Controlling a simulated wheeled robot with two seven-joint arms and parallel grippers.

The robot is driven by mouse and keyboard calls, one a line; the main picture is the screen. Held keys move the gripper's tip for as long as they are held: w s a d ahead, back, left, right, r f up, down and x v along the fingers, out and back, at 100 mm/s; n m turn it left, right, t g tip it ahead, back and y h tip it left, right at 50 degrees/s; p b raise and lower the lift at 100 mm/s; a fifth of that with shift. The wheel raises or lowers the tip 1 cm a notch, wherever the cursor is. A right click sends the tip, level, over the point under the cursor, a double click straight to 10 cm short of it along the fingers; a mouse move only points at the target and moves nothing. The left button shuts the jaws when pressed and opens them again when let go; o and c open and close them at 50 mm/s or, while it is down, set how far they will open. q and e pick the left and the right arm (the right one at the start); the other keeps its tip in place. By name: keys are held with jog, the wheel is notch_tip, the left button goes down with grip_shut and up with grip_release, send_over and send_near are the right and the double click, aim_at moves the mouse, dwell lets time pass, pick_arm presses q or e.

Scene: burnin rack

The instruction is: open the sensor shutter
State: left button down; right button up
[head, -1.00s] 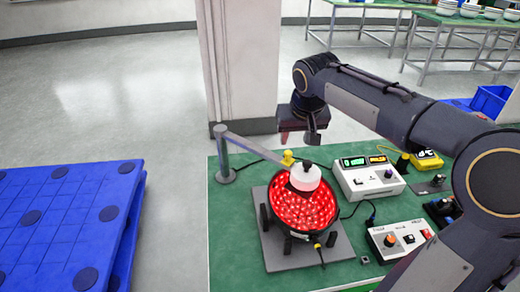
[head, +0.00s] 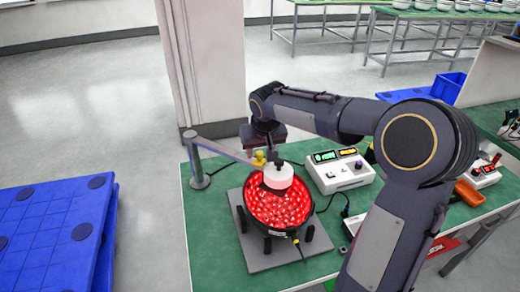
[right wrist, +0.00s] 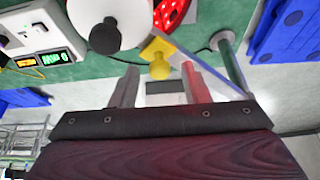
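A white cylindrical sensor housing (head: 278,176) with a black top sits over a bowl of glowing red lights (head: 270,207). A flat grey arm (head: 222,150) runs from a post to the housing and carries a yellow knob (head: 259,158). I cannot tell the shutter's position. My right gripper (head: 268,148) hangs just behind the knob. In the right wrist view the right gripper (right wrist: 160,80) is open, and the yellow knob (right wrist: 160,66) shows between and just beyond its fingertips, with no visible contact. The white housing (right wrist: 105,22) is beside it. My left gripper is out of view.
A grey post (head: 196,162) stands at the bench's left edge. A white box with lit displays (head: 338,171) is right of the bowl. My right arm covers much of the bench's right side. A pale column (head: 203,70) rises behind.

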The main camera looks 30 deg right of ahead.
aim_at(242, 158)
grip_shut()
jog(key=w+a, duration=0.2)
jog(key=w, duration=0.1)
jog(key=w+a+p, duration=0.1)
jog(key=w, duration=0.1)
jog(key=shift+w, duration=0.2)
jog(key=shift+o, duration=0.2)
grip_release()
jog(key=shift+r, duration=0.1)
jog(key=v, duration=0.7)
jog(key=shift+s+r, duration=0.2)
jog(key=shift+r, duration=0.1)
